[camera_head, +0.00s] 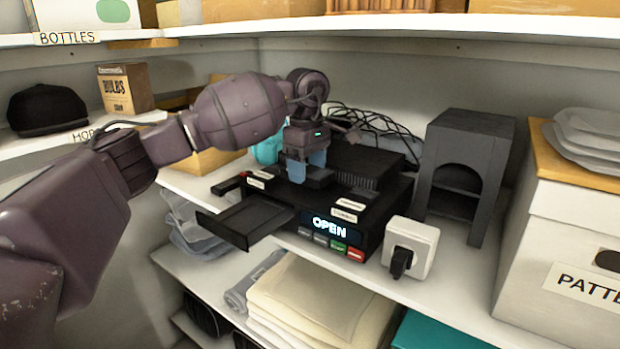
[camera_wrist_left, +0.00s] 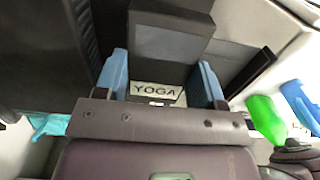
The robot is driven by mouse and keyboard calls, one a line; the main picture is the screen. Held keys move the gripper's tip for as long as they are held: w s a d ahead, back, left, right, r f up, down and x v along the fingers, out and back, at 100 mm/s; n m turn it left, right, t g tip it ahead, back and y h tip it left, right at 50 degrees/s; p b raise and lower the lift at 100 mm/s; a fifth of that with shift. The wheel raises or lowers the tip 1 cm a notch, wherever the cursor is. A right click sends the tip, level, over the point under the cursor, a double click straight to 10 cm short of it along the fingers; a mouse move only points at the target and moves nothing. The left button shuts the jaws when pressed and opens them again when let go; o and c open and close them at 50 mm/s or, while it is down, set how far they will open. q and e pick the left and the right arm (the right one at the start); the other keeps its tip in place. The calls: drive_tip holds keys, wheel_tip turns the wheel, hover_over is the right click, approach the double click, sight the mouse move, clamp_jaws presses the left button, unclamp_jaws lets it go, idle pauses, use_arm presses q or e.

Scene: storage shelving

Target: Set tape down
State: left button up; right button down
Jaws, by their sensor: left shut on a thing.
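My left gripper (camera_head: 306,170) is over the top of a black player (camera_head: 345,240). Its blue fingers are shut on a dark tape, whose label reads "YOGA" in the left wrist view; the gripper (camera_wrist_left: 160,85) has one finger on each side of the tape (camera_wrist_left: 170,45). In the head view the tape (camera_head: 320,178) is mostly hidden by the fingers, and I cannot tell whether it touches the player. The player's display reads "OPEN", and its tray (camera_head: 245,222) sticks out at the front left.
A white plug-in box (camera_head: 410,247) stands right of the player. A dark arched stand (camera_head: 465,175) and a white carton (camera_head: 560,255) are further right. Tangled cables (camera_head: 375,125) lie behind. Folded towels (camera_head: 320,300) are on the shelf below. An upper shelf (camera_head: 400,27) runs overhead.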

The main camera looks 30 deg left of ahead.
sight(310, 168)
use_arm(q)
drive_tip(key=shift+w+d, duration=0.1)
drive_tip(key=shift+w, duration=0.5)
drive_tip(key=shift+s+f+p, duration=0.1)
drive_tip(key=shift+f+p, duration=0.3)
drive_tip(key=shift+f, duration=1.35)
drive_tip(key=shift+f, duration=0.2)
drive_tip(key=o, duration=1)
drive_tip(key=shift+r+b, duration=0.4)
drive_tip(key=shift+r, duration=3.55)
